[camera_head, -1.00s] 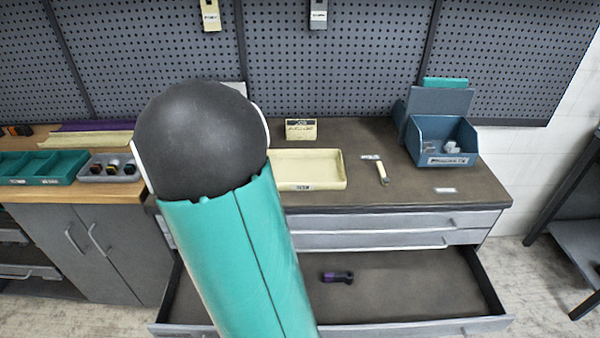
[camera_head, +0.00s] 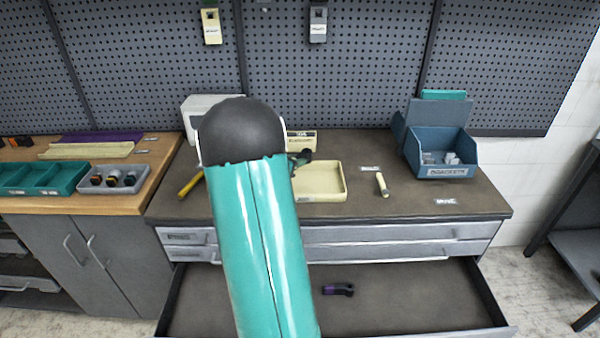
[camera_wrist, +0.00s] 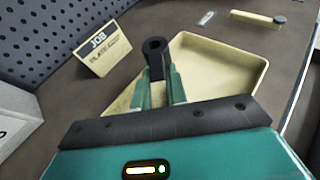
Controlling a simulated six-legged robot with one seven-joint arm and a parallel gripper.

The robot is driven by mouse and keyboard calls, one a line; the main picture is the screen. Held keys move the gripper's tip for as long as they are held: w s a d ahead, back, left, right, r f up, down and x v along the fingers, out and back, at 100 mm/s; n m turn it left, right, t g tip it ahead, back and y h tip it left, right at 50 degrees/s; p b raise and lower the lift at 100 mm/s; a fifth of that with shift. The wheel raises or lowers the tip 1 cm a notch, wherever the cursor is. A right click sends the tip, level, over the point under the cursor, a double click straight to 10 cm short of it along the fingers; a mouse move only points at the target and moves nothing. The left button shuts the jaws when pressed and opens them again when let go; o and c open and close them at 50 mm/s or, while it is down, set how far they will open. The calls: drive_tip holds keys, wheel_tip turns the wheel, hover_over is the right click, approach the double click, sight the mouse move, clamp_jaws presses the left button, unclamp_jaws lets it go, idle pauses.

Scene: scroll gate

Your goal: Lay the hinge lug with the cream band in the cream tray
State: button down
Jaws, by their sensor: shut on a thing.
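My gripper (camera_wrist: 160,88) is shut on a dark hinge lug (camera_wrist: 155,56) with a round eye at its end. The lug stands out beyond the teal fingers. In the head view the dark lug (camera_head: 304,156) shows just right of my arm, over the left end of the cream tray (camera_head: 322,196). My arm hides part of the tray.
A cream bar with a dark end (camera_head: 382,184) lies right of the tray. A blue bin (camera_head: 443,150) stands further right. A JOB card (camera_wrist: 101,52) stands behind the tray. A yellow bar (camera_head: 190,184) lies left of my arm. The open drawer below holds a purple-banded dark part (camera_head: 338,289).

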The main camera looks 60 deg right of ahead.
sight(300, 179)
drive_tip(key=shift+s+d+f, duration=0.15)
drive_tip(key=shift+d+f, duration=0.7)
drive_tip(key=shift+f, duration=0.1)
drive_tip(key=shift+s+d+f, duration=0.1)
drive_tip(key=shift+d+f, duration=0.05)
drive_tip(key=shift+f, duration=0.75)
drive_tip(key=shift+d+f, duration=0.15)
drive_tip(key=shift+f, duration=0.75)
drive_tip(key=shift+f, duration=0.15)
drive_tip(key=c, duration=1.4)
unclamp_jaws()
